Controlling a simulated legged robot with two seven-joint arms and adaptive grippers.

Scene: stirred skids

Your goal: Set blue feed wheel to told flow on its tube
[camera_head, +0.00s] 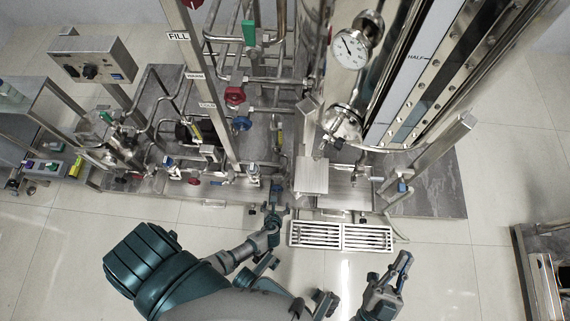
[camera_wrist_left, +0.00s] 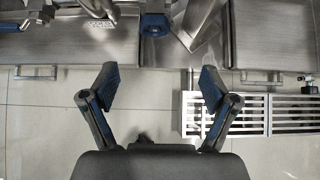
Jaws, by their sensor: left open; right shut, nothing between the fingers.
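The blue feed wheel (camera_head: 242,124) sits on the pipework beside the upright post in the head view, below a red wheel. In the left wrist view a blue round part (camera_wrist_left: 154,24) shows at the top centre, probably this wheel. Its flow setting and the tube's reading cannot be made out. My left gripper (camera_head: 273,212) is at the skid's front edge, short of the wheel. In the left wrist view its fingers (camera_wrist_left: 157,80) are spread, with nothing between them. My right gripper (camera_head: 403,262) is shut and empty, over the floor at the lower right.
Red wheels (camera_head: 234,96) and a green handle (camera_head: 249,32) sit close by on the pipes. The upright post (camera_head: 210,85) stands left of the blue wheel. A white floor grate (camera_head: 341,236) lies before the skid. A round gauge (camera_head: 350,47) is at upper right.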

